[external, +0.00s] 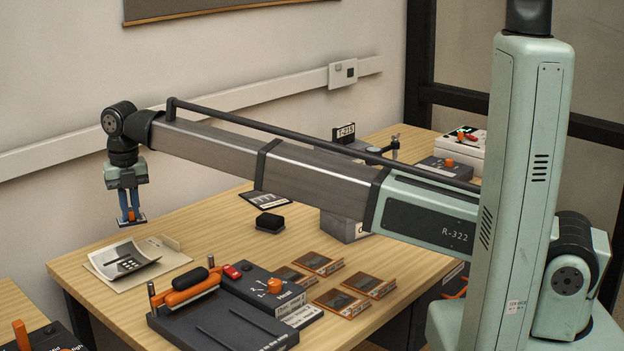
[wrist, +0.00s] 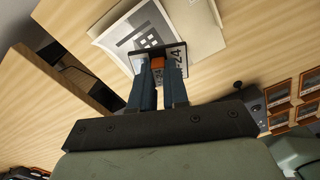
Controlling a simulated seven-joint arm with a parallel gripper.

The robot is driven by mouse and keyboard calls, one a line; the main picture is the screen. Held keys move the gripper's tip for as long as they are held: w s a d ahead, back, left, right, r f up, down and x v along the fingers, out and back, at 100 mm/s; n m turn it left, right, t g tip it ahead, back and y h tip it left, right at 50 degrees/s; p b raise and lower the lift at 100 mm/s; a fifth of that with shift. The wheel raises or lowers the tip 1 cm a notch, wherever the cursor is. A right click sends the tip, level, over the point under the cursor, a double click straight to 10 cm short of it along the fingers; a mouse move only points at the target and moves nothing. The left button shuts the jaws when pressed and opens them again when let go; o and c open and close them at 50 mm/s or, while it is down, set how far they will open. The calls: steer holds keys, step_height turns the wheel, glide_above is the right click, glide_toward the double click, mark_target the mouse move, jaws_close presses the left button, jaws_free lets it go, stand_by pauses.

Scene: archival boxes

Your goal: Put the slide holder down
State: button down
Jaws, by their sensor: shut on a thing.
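My gripper (external: 130,212) hangs down at the left end of my arm, its blue fingers shut on the slide holder. The slide holder (external: 142,217) is a small flat dark plate with an orange grip and a white label. In the wrist view the fingertips (wrist: 160,75) close around the orange grip, and the labelled plate of the slide holder (wrist: 178,62) shows beyond them, in front of the papers. The holder is held up in the air, apart from the wooden table (external: 215,232). Its exact height above the table is hard to tell.
A curled printed sheet (external: 128,262) lies on a beige folder (external: 168,258) at the table's left. A dark device with orange handle (external: 190,290) stands in front. Several orange-framed slides (external: 318,262), a black block (external: 270,222) and a grey box (external: 342,228) stand further right. Bare wood lies between.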

mark_target(137, 262)
steer(key=shift+s+a+f, duration=0.15)
steer(key=shift+s+f, duration=0.05)
steer(key=shift+f, duration=4.8)
steer(key=shift+f, duration=0.1)
steer(key=c, duration=1.1)
jaws_free()
step_height(137, 262, up, 12)
steer(key=shift+r, duration=0.15)
